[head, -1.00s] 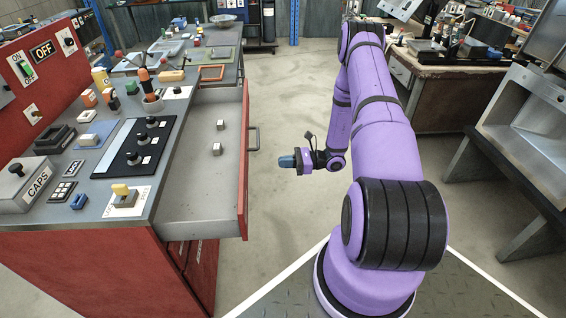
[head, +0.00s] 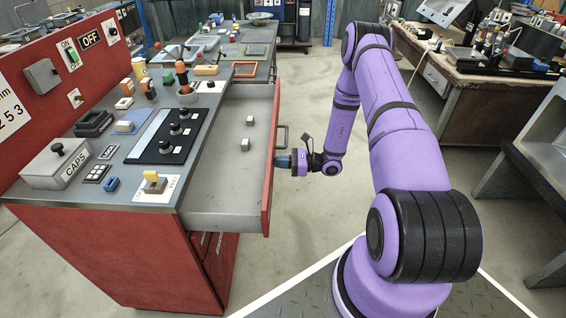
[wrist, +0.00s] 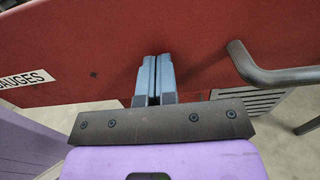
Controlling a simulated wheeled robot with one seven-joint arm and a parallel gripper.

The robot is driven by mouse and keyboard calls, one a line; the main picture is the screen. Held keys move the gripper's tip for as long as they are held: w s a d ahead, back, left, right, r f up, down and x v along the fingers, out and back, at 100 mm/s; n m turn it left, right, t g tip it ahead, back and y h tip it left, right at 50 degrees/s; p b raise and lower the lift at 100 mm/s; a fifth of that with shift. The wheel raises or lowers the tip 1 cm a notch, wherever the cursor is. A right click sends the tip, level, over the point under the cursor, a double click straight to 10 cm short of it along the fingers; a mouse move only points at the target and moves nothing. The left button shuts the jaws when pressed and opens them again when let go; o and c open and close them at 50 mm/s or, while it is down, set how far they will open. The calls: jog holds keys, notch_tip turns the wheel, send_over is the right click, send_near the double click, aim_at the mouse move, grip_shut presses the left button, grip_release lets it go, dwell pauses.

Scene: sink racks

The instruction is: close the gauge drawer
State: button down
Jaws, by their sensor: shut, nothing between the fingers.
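The gauge drawer (head: 222,190) stands pulled out from the red workbench, with two small grey blocks (head: 247,133) lying inside. Its red front also fills much of the wrist view (wrist: 110,40), with a "GAUGES" label (wrist: 25,80) at the left. The dark bar handle (head: 284,137) is on that front; it also shows at the right of the wrist view (wrist: 262,72). My gripper (head: 281,161) is shut and empty, close to the drawer front, nearer the camera than the handle. In the wrist view its blue fingers (wrist: 153,78) point at the red face beside the handle. I cannot tell whether they touch it.
The workbench top (head: 205,100) carries a CAPS box (head: 57,165), a black switch panel (head: 170,137) and several small parts. The floor (head: 320,110) right of the drawer is clear. Another bench (head: 445,85) stands at the back right.

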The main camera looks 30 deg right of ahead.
send_near(219, 170)
jog(key=w+a+r, duration=0.1)
jog(key=a, duration=0.1)
jog(key=w+a+r, duration=0.2)
jog(key=a, duration=0.1)
jog(key=w+a+r, duration=0.1)
jog(key=w+a, duration=0.1)
jog(key=a, duration=0.1)
jog(key=shift+w+a+r, duration=0.15)
jog(key=shift+a+r, duration=0.05)
jog(key=shift+r, duration=0.2)
jog(key=shift+w+a+r, duration=0.1)
jog(key=shift+w+a, duration=0.1)
jog(key=shift+a, duration=0.1)
jog(key=shift+a+r, duration=0.1)
